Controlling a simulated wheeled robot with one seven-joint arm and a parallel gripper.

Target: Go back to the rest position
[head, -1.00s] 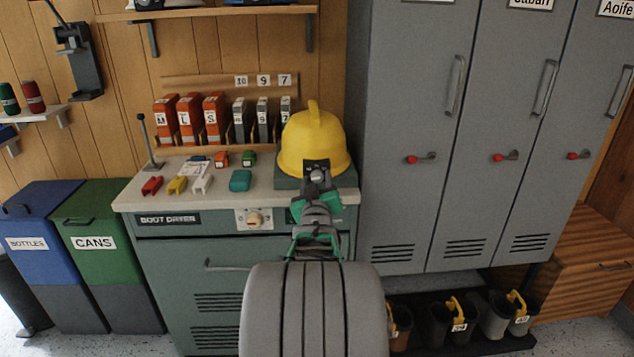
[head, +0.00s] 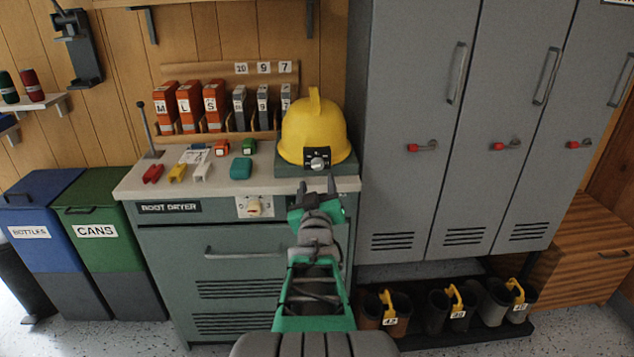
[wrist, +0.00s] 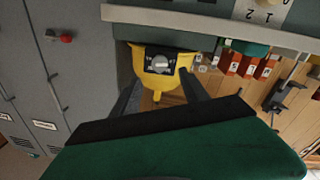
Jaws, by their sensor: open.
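My gripper (head: 318,188) is open and empty, in front of the boot dryer's right front edge, just below the yellow helmet in the head view. Its two dark fingers (wrist: 160,98) also show in the wrist view, apart, with nothing held between them. The yellow helmet (head: 312,127) sits on a grey-green block on the boot dryer top (head: 218,180), with its dial (head: 317,160) facing me. In the wrist view the helmet (wrist: 152,85) appears upside down beyond the fingers.
Grey lockers (head: 410,90) with red latches stand to the right. Boots (head: 455,302) sit on a low rack below them. A blue bin (head: 40,235) and a green bin (head: 98,230) stand left. Small coloured pieces lie on the dryer top, with orange and grey boxes behind.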

